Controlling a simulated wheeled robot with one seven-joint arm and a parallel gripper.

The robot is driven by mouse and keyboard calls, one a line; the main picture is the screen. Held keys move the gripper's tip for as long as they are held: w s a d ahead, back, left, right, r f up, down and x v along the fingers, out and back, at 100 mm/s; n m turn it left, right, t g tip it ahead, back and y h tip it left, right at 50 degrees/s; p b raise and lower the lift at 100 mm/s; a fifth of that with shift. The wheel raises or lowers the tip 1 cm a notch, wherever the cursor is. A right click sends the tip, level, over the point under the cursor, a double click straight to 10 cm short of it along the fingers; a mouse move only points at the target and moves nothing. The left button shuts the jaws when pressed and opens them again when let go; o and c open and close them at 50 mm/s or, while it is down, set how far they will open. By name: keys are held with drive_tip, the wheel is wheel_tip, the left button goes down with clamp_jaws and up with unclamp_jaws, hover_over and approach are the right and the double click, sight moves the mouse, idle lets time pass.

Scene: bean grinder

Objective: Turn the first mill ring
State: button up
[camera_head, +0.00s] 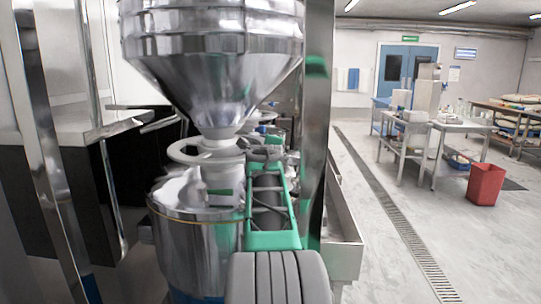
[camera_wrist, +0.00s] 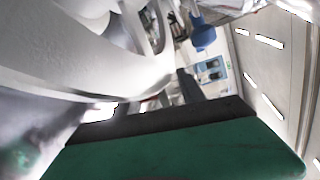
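The first mill ring (camera_head: 184,154) is a pale grey ring just under the steel funnel (camera_head: 212,70) of the nearest grinder, above a steel drum (camera_head: 200,250). My gripper (camera_head: 262,153), green with dark tips, is at the ring's right side. In the wrist view a large pale curved part (camera_wrist: 90,60), likely the ring or mill body, fills the upper left. One green finger with a dark pad (camera_wrist: 165,120) crosses the bottom, close to it. The other finger cannot be made out. Whether the tips touch or grip the ring is hidden.
A steel post (camera_head: 317,120) stands just right of my gripper, with a steel trough (camera_head: 342,220) beyond it. More grinder parts are behind the first mill. Open floor, a red bin (camera_head: 485,184) and steel tables (camera_head: 440,125) lie to the right.

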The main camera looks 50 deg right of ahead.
drive_tip(key=v, duration=0.7)
drive_tip(key=shift+s+a+b, duration=0.25)
drive_tip(key=shift+a+b, duration=0.05)
drive_tip(key=shift+b, duration=0.1)
drive_tip(key=shift+c, duration=0.4)
